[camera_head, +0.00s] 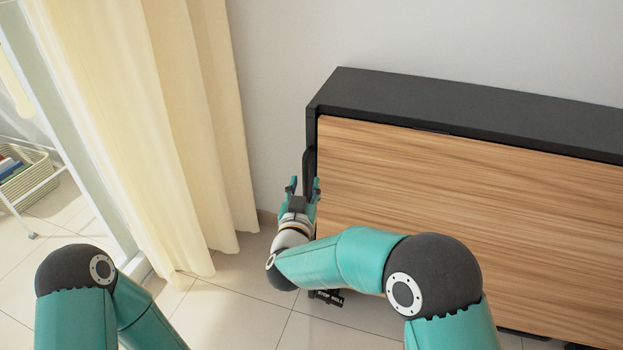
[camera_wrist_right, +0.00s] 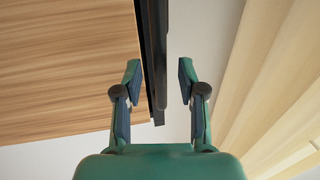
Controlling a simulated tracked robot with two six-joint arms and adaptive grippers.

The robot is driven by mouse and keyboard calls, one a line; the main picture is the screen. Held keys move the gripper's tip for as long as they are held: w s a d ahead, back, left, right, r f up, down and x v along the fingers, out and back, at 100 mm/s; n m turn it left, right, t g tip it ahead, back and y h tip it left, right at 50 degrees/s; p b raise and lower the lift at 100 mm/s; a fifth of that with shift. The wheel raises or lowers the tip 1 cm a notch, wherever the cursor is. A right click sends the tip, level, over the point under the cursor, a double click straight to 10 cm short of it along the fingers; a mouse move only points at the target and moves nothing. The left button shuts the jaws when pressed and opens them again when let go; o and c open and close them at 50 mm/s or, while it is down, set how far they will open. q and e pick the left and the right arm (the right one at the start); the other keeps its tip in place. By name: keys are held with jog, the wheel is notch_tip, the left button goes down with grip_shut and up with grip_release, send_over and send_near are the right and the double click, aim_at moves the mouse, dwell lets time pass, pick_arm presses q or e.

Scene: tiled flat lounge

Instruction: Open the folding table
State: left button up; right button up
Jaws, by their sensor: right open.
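The folding table (camera_head: 450,190) stands against the wall with a black top edge and a wood-grain panel hanging upright at its front. A dark handle-like bar (camera_head: 308,170) runs along its left side. My right gripper (camera_head: 303,184) is at that left edge, open. In the right wrist view its two fingers (camera_wrist_right: 158,85) stand apart on either side of the dark edge (camera_wrist_right: 153,60), with the wood panel (camera_wrist_right: 60,70) to the left. I cannot tell whether a finger touches it. My left arm shows at lower left in the head view; its gripper is out of the frame.
A cream curtain (camera_head: 165,120) hangs close to the left of the table, with a narrow gap of wall between. A white rack with a basket (camera_head: 28,175) stands beyond the glass door at far left. Tiled floor (camera_head: 235,310) is clear in front of the curtain.

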jog(key=shift+w+d, duration=0.15)
jog(key=shift+w, duration=0.85)
grip_shut()
